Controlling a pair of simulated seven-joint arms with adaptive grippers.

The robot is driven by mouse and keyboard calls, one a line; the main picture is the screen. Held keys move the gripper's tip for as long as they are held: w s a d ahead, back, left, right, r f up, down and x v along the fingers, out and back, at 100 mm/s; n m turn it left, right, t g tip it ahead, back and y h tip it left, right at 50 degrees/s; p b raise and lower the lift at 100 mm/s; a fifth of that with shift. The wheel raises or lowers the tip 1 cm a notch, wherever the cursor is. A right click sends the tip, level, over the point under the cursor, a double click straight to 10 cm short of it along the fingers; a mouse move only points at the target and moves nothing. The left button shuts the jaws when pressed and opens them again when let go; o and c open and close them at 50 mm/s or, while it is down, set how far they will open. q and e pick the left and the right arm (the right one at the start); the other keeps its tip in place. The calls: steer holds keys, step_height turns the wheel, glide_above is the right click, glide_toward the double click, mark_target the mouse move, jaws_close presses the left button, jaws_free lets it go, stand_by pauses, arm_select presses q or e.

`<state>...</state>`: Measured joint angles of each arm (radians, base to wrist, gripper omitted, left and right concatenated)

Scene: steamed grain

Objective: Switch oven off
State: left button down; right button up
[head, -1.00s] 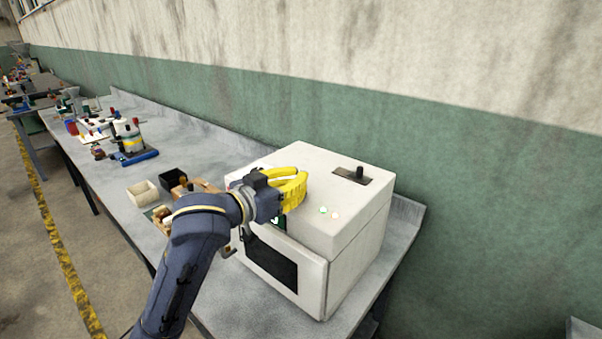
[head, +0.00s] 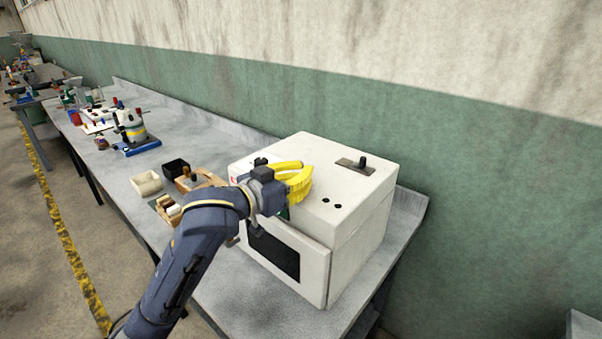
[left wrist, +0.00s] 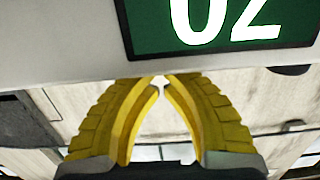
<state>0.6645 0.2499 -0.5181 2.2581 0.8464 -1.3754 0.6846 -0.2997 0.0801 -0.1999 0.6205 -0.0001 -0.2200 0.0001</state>
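The oven (head: 352,232) is a white box on the grey bench, with a dark-windowed door on its front. A black switch (head: 362,161) stands on a plate on its top, and two small dark indicators (head: 331,203) sit in front of it. My left gripper (head: 306,171) has yellow fingers and is over the oven's left front top area. In the left wrist view its fingertips (left wrist: 161,79) meet or almost meet, with nothing between them. The green display (left wrist: 215,25) there reads "02". Whether the fingers touch the oven is unclear. My right gripper is not in view.
A black box (head: 175,167), a cream box (head: 147,184) and a wooden tray (head: 168,212) stand left of the oven. A blue-based device (head: 134,135) is farther back. The wall (head: 450,165) rises behind the bench. The space above the oven's right top is clear.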

arm_select(q)
steer(key=shift+r, duration=0.1)
steer(key=r, duration=0.3)
steer(key=shift+w+d+r, duration=0.2)
steer(key=shift+r, duration=0.2)
steer(key=r+v, duration=0.2)
steer(key=v, duration=0.7)
steer(key=shift+a+r, duration=0.2)
steer(key=shift+s, duration=0.1)
